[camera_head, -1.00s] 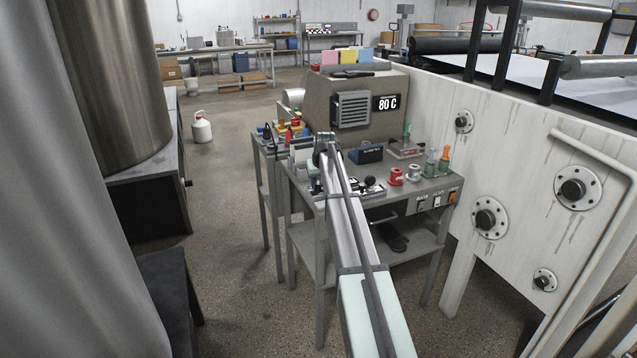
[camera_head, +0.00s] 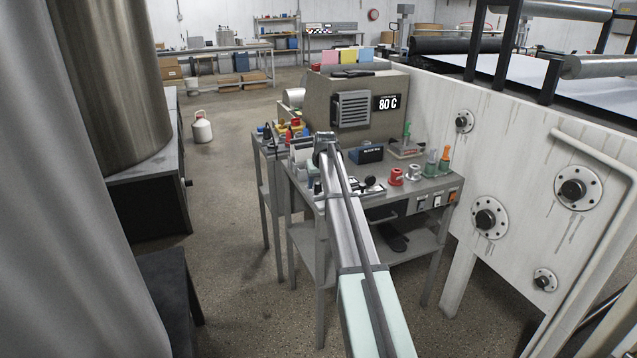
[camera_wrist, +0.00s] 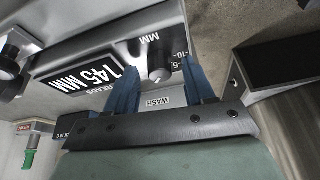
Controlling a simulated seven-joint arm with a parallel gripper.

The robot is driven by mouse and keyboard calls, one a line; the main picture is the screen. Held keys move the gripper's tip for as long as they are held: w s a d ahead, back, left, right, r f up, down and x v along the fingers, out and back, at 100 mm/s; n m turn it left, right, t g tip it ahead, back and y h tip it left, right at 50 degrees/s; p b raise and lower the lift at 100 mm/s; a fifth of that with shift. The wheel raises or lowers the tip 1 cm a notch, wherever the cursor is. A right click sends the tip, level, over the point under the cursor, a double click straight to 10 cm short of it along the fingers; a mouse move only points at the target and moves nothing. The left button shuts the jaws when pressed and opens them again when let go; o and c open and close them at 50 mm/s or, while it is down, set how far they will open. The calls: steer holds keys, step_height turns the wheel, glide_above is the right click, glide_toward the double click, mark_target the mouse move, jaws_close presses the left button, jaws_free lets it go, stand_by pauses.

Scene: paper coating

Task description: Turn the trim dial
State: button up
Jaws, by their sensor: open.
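In the wrist view a small grey knob (camera_wrist: 160,66), apparently the trim dial, sits on a grey panel beside a printed scale. My gripper (camera_wrist: 158,74) has two blue fingers, open, one on each side of the knob. Whether either finger touches the knob I cannot tell. A black display (camera_wrist: 90,73) left of the knob reads 145 MM. A WASH label (camera_wrist: 163,101) shows between the fingers, nearer my palm. In the head view my arm reaches over the grey workbench (camera_head: 430,187); its links hide my fingers and I cannot make out the dial.
Behind is a brown machine (camera_head: 350,100) reading 80 C. A white machine wall (camera_head: 520,150) bounds the right. The floor (camera_head: 225,200) left of the bench is open.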

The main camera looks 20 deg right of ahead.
steer(key=v, duration=1.3)
steer(key=shift+r, duration=0.4)
steer(key=s+a+f+g, duration=0.1)
steer(key=s+a+f, duration=0.3)
steer(key=s+f, duration=0.8)
steer(key=s+a+f+m+g, duration=0.15)
steer(key=s+a+f, duration=0.4)
steer(key=f, duration=1.05)
steer(key=s+a+f+n+g, duration=0.1)
steer(key=s+a+f+g, duration=0.15)
steer(key=s+f, duration=1)
steer(key=s+a+f+g, duration=0.2)
steer(key=s+a+f, duration=0.2)
steer(key=s+f, duration=0.3)
steer(key=s+a+f+n+g, duration=0.1)
steer(key=s+a+f, duration=0.3)
steer(key=s, duration=1.3)
steer(key=s+a+f+n+g, duration=0.1)
steer(key=s+a+f+g, duration=0.2)
steer(key=s+f, duration=0.8)
steer(key=shift+s+a+y, duration=0.3)
steer(key=shift+s+a, duration=0.2)
steer(key=shift+a, duration=0.15)
